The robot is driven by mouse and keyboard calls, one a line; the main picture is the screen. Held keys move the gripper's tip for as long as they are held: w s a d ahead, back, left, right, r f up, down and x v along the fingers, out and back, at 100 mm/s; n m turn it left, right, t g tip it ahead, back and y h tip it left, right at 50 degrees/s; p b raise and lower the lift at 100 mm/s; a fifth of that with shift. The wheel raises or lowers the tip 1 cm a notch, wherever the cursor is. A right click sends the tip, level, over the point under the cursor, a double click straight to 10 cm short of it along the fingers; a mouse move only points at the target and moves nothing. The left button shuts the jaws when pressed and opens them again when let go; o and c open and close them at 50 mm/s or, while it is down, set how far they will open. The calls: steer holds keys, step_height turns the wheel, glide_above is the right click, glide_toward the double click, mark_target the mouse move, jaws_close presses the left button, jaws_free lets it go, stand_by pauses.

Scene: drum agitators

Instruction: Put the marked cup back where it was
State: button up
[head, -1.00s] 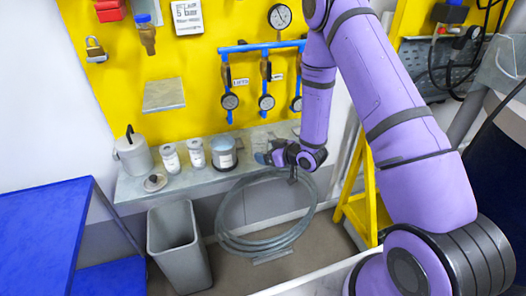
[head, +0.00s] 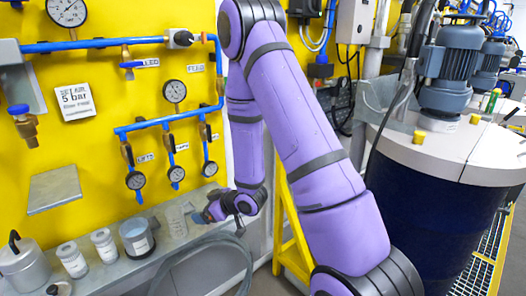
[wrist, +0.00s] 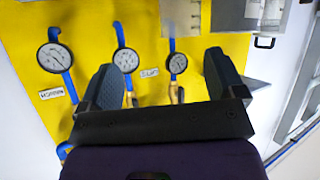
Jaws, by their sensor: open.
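A clear cup with faint marks (head: 176,222) stands upright on the grey shelf (head: 150,265) under the gauges, in the head view. It is likely the marked cup, but the marks are too small to read. My gripper (head: 206,217) is just right of this cup, near the shelf's right end, and seems apart from it. In the wrist view my gripper (wrist: 162,82) has its two dark fingers wide apart with nothing between them. The cup does not show in the wrist view; gauges and the yellow panel fill it.
Left of the cup stand a labelled grey can (head: 136,240), two white jars (head: 104,246) and a lidded metal pot (head: 20,266). Blue pipes with gauges (head: 174,92) hang above the shelf. A coiled hose (head: 222,250) hangs in front. A large dark drum (head: 425,210) stands right.

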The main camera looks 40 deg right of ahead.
steer(key=s+d+r+m+g+h, duration=0.1)
steer(key=s+d+r+m+h, duration=0.15)
steer(key=r, duration=0.85)
steer(key=s+d+r+m+g+h, duration=0.1)
steer(key=s+r+h, duration=0.25)
steer(key=r, duration=0.65)
steer(key=s+a+r+m+g, duration=0.1)
steer(key=s+r, duration=0.4)
steer(key=s, duration=0.7)
steer(key=s+a+r+m+g, duration=0.2)
steer(key=s+r, duration=0.4)
steer(key=s, duration=0.5)
steer(key=shift+s+a+r+g+y, duration=0.3)
steer(key=shift+s+a+g, duration=0.1)
steer(key=shift+a, duration=0.1)
